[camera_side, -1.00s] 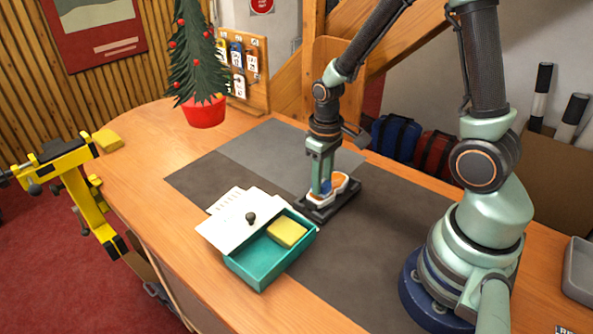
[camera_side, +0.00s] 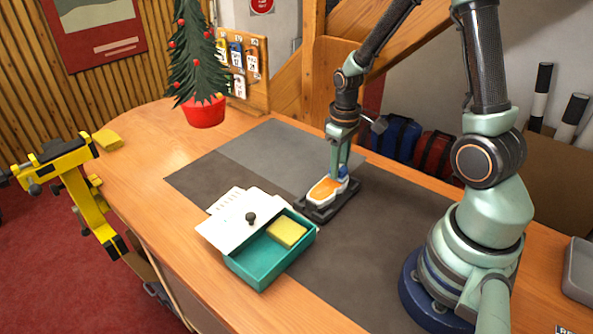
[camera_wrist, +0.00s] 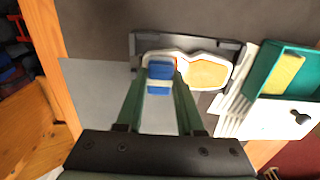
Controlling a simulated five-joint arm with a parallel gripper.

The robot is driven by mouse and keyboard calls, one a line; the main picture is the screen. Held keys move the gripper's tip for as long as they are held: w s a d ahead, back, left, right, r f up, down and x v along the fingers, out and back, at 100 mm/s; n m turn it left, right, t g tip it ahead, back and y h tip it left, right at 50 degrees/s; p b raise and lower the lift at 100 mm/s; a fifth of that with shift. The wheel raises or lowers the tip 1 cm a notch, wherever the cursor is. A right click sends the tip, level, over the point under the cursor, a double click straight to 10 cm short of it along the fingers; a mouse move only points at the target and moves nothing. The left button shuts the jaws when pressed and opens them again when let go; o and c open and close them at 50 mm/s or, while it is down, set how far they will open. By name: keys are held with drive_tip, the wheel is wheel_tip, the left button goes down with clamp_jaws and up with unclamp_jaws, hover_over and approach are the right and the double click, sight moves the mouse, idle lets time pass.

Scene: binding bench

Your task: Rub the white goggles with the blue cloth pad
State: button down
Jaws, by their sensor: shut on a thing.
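The white goggles (camera_side: 322,194) with an orange lens lie on a dark tray (camera_side: 318,213) on the bench mat. In the wrist view the goggles (camera_wrist: 208,73) lie across the picture inside the dark tray (camera_wrist: 232,50). My gripper (camera_side: 340,174) is shut on the blue cloth pad (camera_side: 343,172), at the far right end of the goggles. In the wrist view the blue pad (camera_wrist: 160,78) sits between my fingertips and covers one lens. The pad looks to be at the goggles' surface; whether it presses on them I cannot tell.
A small tree in a red pot (camera_side: 204,111) is at the back. The mat's right part is clear.

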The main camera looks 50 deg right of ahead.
sight(318, 196)
drive_tip(key=shift+a, duration=4.25)
wheel_tip(318, 196, up, 2)
drive_tip(key=shift+w+a+r, duration=0.1)
wheel_tip(318, 196, up, 6)
